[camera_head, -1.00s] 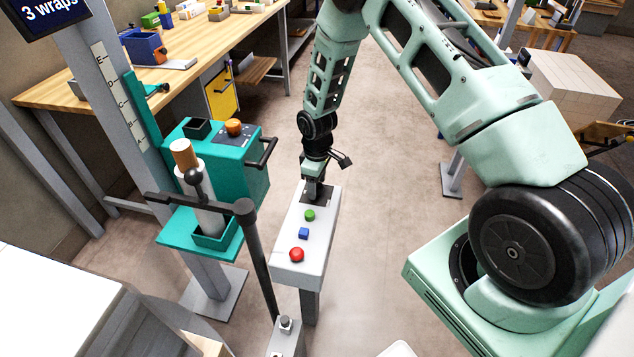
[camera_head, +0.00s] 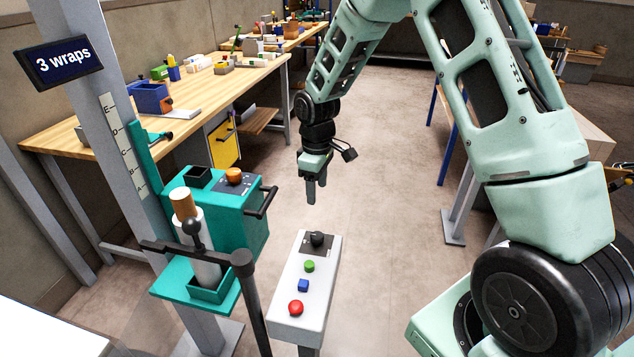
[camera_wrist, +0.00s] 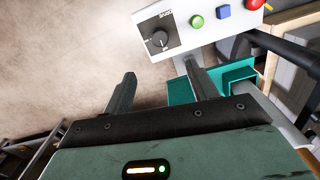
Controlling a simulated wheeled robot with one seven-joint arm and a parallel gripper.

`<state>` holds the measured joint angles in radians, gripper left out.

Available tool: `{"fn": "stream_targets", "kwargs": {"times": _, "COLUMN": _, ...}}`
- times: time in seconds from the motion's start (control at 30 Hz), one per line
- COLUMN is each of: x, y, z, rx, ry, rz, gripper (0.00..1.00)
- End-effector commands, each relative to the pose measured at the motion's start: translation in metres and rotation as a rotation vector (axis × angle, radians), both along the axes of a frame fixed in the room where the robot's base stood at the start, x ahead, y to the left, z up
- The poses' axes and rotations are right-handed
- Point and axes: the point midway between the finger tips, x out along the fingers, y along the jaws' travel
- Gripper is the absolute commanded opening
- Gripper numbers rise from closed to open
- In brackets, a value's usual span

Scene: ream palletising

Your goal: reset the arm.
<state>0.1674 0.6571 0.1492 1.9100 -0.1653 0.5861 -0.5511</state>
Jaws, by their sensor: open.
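My arm reaches down from the upper right in the head view. My gripper (camera_head: 316,190) points down and hangs in the air above and behind the control box (camera_head: 286,322), clear of it. In the wrist view the two fingers of my gripper (camera_wrist: 160,88) stand apart with nothing between them. The box carries a black knob (camera_head: 317,239), a green button (camera_head: 309,266), a blue square button (camera_head: 303,285) and a red button (camera_head: 295,307). The knob also shows in the wrist view (camera_wrist: 160,39), beyond the fingers.
A teal machine (camera_head: 235,225) with a white roll (camera_head: 205,262) stands left of the box on a grey post. A sign (camera_head: 58,62) reads "3 wraps". A wooden workbench (camera_head: 90,136) runs along the left wall. Open floor (camera_head: 385,200) lies behind and right of the box.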

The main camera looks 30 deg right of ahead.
Motion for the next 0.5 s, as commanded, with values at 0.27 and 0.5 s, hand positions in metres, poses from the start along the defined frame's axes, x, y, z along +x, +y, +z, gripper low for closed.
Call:
{"fn": "stream_targets", "kwargs": {"times": 0.27, "x": -0.0001, "y": 0.0000, "z": 0.0137, "rx": 0.000, "ry": 0.000, "rz": 0.000, "gripper": 0.58}}
{"fn": "stream_targets", "kwargs": {"times": 0.5, "x": -0.0001, "y": -0.0001, "z": 0.0135, "rx": 0.000, "ry": 0.000, "rz": 0.000, "gripper": 0.58}}
